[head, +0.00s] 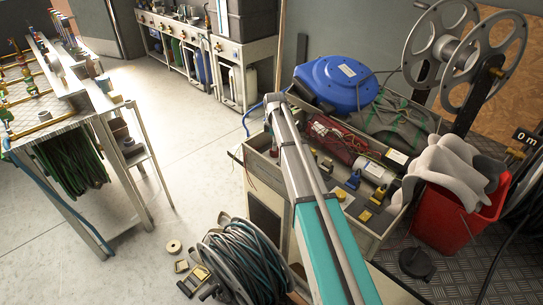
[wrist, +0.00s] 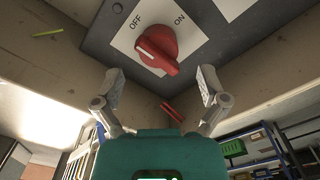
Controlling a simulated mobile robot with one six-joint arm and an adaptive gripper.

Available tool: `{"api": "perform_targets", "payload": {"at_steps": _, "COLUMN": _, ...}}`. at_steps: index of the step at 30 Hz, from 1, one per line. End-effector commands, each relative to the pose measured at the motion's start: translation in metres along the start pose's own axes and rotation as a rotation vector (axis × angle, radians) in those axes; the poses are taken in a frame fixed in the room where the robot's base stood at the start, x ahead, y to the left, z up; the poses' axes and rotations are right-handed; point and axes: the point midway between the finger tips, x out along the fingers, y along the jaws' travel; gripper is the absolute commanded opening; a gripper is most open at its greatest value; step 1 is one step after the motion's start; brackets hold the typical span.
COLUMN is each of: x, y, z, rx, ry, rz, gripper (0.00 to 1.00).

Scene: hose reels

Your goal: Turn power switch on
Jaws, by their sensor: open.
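The power switch is a red rotary knob (wrist: 158,48) on a white label plate in the wrist view, with OFF printed at upper left and ON at upper right. The knob's raised grip slants from upper left, on the OFF side, to lower right. My gripper (wrist: 160,76) is open, with one finger to the lower left of the knob and the other to its lower right. The fingers look apart from the knob and nothing is between them. In the head view my arm hides the gripper, and the knob cannot be made out.
In the head view, a cluttered workbench (head: 257,165) stands beside my arm, with a blue hose reel (head: 337,83) on it. A red bin (head: 441,217) is at right. A hose coil (head: 243,262) lies on the floor. Open floor (head: 195,170) is at left.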

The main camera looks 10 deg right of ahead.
Motion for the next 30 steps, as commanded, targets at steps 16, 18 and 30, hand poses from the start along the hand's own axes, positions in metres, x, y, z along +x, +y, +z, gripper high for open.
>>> {"api": "perform_targets", "payload": {"at_steps": 16, "x": 0.039, "y": 0.000, "z": 0.000, "rx": 0.000, "ry": 0.000, "rz": 0.000, "gripper": 0.92}}
{"api": "perform_targets", "payload": {"at_steps": 18, "x": 0.041, "y": 0.000, "z": 0.000, "rx": 0.000, "ry": 0.000, "rz": 0.000, "gripper": 0.92}}
{"api": "perform_targets", "payload": {"at_steps": 30, "x": 0.042, "y": 0.000, "z": 0.000, "rx": 0.000, "ry": 0.000, "rz": 0.000, "gripper": 0.92}}
